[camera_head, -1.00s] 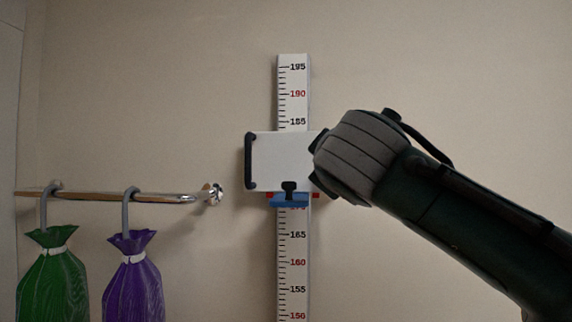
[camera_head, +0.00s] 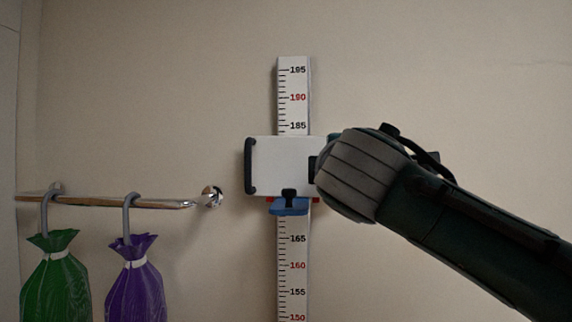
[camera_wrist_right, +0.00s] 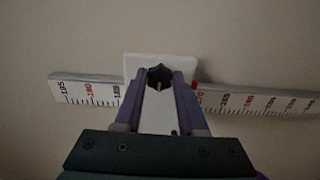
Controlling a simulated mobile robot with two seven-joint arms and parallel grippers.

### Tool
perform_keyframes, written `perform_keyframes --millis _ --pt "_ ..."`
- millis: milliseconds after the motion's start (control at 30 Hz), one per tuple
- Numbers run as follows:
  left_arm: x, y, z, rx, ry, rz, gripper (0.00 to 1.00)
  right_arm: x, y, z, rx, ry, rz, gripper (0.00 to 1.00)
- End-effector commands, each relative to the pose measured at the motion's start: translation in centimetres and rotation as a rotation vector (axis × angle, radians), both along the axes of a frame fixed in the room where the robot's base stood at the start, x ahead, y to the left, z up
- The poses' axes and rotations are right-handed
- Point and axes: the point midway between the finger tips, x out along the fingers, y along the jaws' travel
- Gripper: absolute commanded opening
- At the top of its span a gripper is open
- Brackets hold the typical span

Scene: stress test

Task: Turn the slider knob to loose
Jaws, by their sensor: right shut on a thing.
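The slider is a white plate (camera_head: 282,165) on a vertical ruler (camera_head: 293,97), with a black bar handle on its left side. In the right wrist view the plate (camera_wrist_right: 180,66) lies across the ruler. A dark, lobed knob (camera_wrist_right: 159,74) sits on the plate. My right gripper (camera_wrist_right: 158,82) has its two purple fingers closed on the knob, one on each side. In the head view my right wrist hides the knob and fingers. No loose or tight marking is readable. My left gripper is not in view.
A blue piece (camera_head: 289,208) with a black clip sits at the plate's lower edge, with red showing beside it. At left, a metal rail (camera_head: 100,200) carries a green bag (camera_head: 55,280) and a purple bag (camera_head: 135,285) on hooks. The wall around the ruler is bare.

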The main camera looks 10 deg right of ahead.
Motion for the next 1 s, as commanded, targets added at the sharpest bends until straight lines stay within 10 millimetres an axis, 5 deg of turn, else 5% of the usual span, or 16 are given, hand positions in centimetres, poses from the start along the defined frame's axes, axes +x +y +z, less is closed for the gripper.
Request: perform_keyframes --millis 533,567,800,1000 --pt "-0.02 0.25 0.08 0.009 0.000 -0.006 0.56 -0.02 -0.09 0.11 -0.025 0.004 -0.002 0.00" --pt "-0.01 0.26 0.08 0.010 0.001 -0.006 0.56 -0.02 -0.09 0.11 -0.025 0.004 -0.002 0.43" --pt "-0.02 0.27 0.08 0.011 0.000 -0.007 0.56 0.00 -0.05 0.07 -0.023 0.004 -0.001 0.69" --pt "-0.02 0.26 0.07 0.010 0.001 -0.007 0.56 -0.01 -0.02 0.05 -0.021 0.005 0.000 0.69"
